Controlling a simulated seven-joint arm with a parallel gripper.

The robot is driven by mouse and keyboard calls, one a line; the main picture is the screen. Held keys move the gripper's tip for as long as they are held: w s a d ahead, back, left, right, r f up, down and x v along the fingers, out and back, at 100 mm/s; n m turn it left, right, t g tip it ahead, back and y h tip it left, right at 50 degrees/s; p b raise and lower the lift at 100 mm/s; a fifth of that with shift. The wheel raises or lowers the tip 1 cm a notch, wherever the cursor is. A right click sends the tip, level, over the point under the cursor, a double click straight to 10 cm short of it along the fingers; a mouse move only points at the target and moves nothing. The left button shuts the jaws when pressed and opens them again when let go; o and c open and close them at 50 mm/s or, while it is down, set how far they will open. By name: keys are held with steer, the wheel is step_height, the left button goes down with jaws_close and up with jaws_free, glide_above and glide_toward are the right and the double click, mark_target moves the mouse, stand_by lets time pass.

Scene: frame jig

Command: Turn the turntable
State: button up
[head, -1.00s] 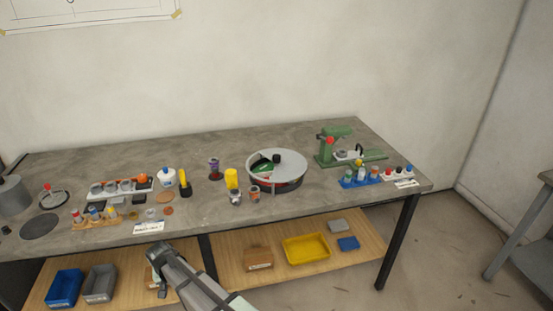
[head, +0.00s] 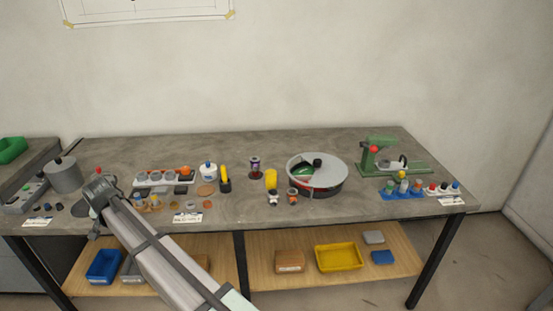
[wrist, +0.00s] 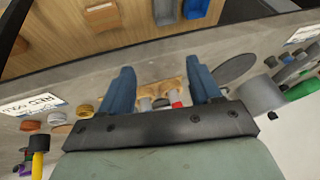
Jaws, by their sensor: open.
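The turntable (head: 330,187) is a round grey drum near the right-middle of the bench. It has a light grey top with a black knob and a cutout that shows something green and red inside. It is not visible in the wrist view. My gripper (head: 93,228) is at the bench's left part, far to the left of the turntable. In the wrist view my gripper (wrist: 163,78) has its two blue fingers spread apart, with nothing held between them. A small wooden rack (wrist: 165,88) with capped bottles shows beyond the gap.
A grey cylinder (head: 63,175) is at the far left. Bins sit on the lower shelf (head: 210,250).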

steer(key=w+d+r+m+h, duration=0.1)
steer(key=w+d+r, duration=0.3)
steer(key=w+d, duration=0.3)
steer(key=w+d+r+m+h, duration=0.1)
steer(key=w+d+r, duration=0.3)
steer(key=w+d, duration=0.35)
steer(key=w+d+r+m, duration=0.1)
steer(key=w+d+r, duration=0.15)
steer(key=d, duration=0.45)
steer(key=w+d+r+m+g+h, duration=0.1)
steer(key=w+d+r, duration=0.1)
steer(key=w+d, duration=0.35)
steer(key=w+d+r+m, duration=0.1)
steer(key=w+d+r, duration=0.15)
steer(key=d, duration=0.55)
step_height(320, 180, up, 2)
steer(key=m+g, duration=0.2)
steer(key=g, duration=0.2)
glide_above(318, 160)
step_height(318, 160, down, 13)
steer(key=shift+s+a+r, duration=0.1)
jaws_close()
